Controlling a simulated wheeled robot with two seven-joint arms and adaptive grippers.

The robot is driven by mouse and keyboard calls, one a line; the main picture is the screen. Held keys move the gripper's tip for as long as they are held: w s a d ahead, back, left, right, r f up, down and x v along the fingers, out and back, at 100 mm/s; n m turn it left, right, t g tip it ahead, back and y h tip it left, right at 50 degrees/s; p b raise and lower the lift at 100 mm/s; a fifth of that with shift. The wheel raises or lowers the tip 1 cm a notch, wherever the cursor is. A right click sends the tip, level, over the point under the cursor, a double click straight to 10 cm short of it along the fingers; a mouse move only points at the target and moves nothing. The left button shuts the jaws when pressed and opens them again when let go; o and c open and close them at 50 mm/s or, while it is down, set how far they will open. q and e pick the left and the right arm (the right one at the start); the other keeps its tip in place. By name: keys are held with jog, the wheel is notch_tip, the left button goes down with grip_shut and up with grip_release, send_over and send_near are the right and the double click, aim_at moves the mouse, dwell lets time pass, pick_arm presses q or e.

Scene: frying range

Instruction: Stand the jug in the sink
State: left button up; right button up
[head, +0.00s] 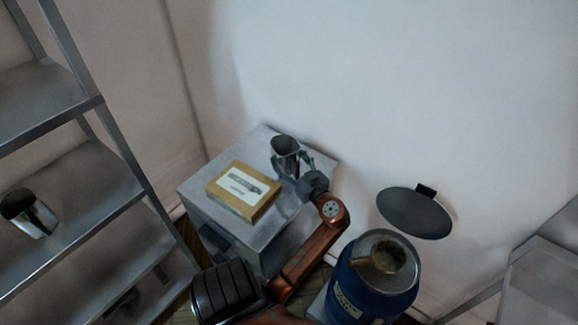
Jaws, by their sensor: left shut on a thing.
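A grey metal jug (285,146) is upright at the back of a grey metal cabinet top, near the wall. My left gripper (289,164) is shut on the jug from the near side, and its fingers hide part of the jug's lower body. I cannot tell whether the jug's base touches the cabinet top. I cannot make out a sink in this view. My right gripper is not in view.
The cabinet (196,190) also bears a yellow-brown box (226,203) with a white label, left of the jug. A blue drum (378,290) stands at the right, with a dark round lid (414,213) behind it. Metal shelving (60,165) fills the left; a grey metal unit (545,285) is far right.

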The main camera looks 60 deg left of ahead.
aim_at(289, 165)
pick_arm(q)
jog(key=shift+w+a+f, duration=0.2)
jog(key=shift+a+f, duration=0.15)
jog(key=shift+f, duration=0.15)
jog(key=shift+w+a+f, duration=0.1)
jog(key=shift+a+f, duration=0.05)
jog(key=shift+f, duration=1.6)
jog(key=shift+f+b, duration=0.2)
jog(key=shift+b, duration=0.2)
jog(key=o, duration=1.7)
jog(key=shift+c, duration=0.2)
